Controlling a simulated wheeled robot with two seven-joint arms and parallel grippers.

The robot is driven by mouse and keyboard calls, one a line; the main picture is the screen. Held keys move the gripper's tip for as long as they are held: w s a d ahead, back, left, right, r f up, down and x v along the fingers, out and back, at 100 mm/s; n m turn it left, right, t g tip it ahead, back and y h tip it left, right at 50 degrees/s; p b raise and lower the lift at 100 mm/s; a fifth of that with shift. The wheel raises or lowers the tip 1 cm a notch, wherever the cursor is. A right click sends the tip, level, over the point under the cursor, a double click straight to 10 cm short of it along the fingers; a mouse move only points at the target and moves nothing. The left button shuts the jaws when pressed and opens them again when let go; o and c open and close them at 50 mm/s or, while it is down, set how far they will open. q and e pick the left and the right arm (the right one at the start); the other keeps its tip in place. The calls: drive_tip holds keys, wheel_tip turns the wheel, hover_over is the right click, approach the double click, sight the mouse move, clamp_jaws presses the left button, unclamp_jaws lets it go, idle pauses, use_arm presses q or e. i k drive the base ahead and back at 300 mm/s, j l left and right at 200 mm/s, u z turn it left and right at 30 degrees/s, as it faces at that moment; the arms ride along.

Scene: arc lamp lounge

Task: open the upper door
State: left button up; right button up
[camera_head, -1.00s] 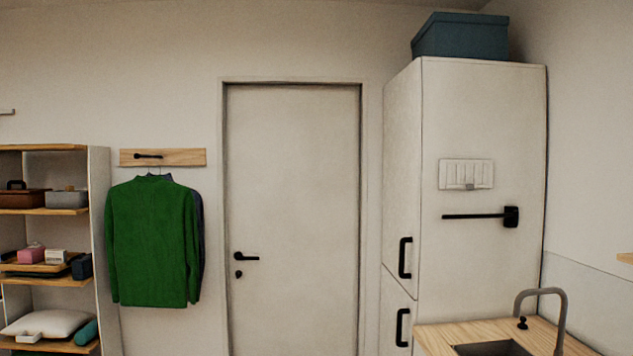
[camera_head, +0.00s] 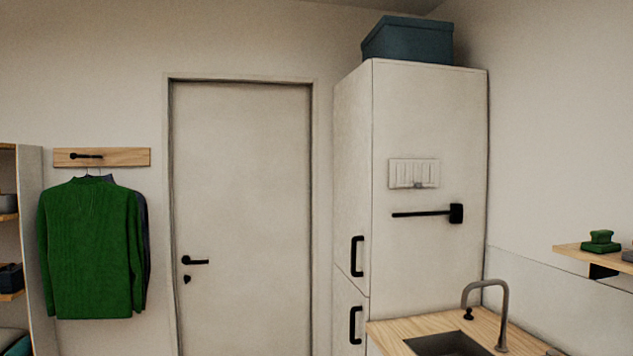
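A tall white cabinet (camera_head: 428,130) stands right of the room door, with its front turned to the left. Its upper door (camera_head: 351,165) is shut and shows as a narrow slanted face. A black vertical handle (camera_head: 357,256) sits near that door's lower right corner. The lower door (camera_head: 347,318) is below it, also shut, with its own black handle (camera_head: 355,325). Neither of my grippers shows in the view.
A worktop (camera_head: 400,328) with a sink (camera_head: 444,344) and grey tap (camera_head: 489,290) juts out before the cabinet. A black bar (camera_head: 425,213) sticks out on the cabinet's side. A blue box (camera_head: 408,40) sits on top. A wall shelf (camera_head: 590,254) is at right.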

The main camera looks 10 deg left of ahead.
sight(352, 96)
drive_tip(key=i+j+z, duration=0.2)
drive_tip(key=i, duration=0.3)
drive_tip(key=i+j+z, duration=0.25)
drive_tip(key=i+j, duration=0.2)
drive_tip(key=i+j+z, duration=0.2)
drive_tip(key=i+j, duration=0.2)
drive_tip(key=i+j+z, duration=0.25)
drive_tip(key=i+j, duration=0.15)
drive_tip(key=j, duration=0.2)
drive_tip(key=i+j+z, duration=0.2)
drive_tip(key=i+j, duration=0.15)
drive_tip(key=j, duration=0.25)
